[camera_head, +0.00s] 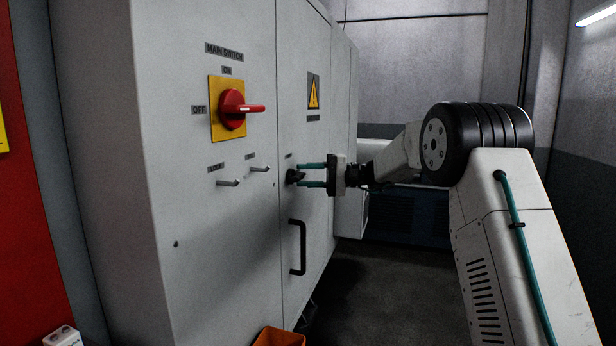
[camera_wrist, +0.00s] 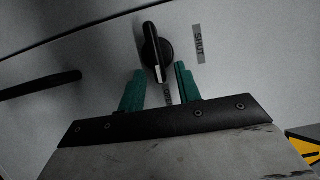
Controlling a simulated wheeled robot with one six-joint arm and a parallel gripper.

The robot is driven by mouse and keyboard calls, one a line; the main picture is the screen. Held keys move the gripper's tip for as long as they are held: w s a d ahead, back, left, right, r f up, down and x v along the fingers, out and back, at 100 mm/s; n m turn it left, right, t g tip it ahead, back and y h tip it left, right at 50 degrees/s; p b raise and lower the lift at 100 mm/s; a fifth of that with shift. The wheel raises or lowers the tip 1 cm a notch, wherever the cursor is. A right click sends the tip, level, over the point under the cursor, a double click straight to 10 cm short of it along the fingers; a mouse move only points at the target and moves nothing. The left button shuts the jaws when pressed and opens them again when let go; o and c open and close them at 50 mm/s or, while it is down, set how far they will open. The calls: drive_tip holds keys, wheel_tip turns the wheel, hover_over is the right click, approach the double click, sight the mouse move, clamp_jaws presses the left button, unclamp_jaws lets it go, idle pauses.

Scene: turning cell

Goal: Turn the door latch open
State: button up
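The door latch (camera_wrist: 152,50) is a small black knob with a bar handle and a pale mark at one end of the bar. In the head view the latch (camera_head: 293,176) sits on the grey cabinet door, above the black door handle. My gripper (camera_head: 299,174) reaches it from the right with two green fingers. In the wrist view my gripper (camera_wrist: 160,82) has its fingers apart, one on each side of the lower end of the bar. I see gaps beside the bar; contact is not clear. A label reading SHUT (camera_wrist: 199,44) is beside the knob.
The black door handle (camera_head: 297,247) stands out below the latch. A red main switch (camera_head: 236,109) on a yellow plate and two small levers (camera_head: 229,183) project from the panel at left. An orange bin (camera_head: 279,337) is low in front. Open floor (camera_head: 365,290) lies right of the cabinet.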

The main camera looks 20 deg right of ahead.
drive_tip(key=v, duration=0.8)
idle(0.4)
drive_tip(key=shift+a, duration=0.1)
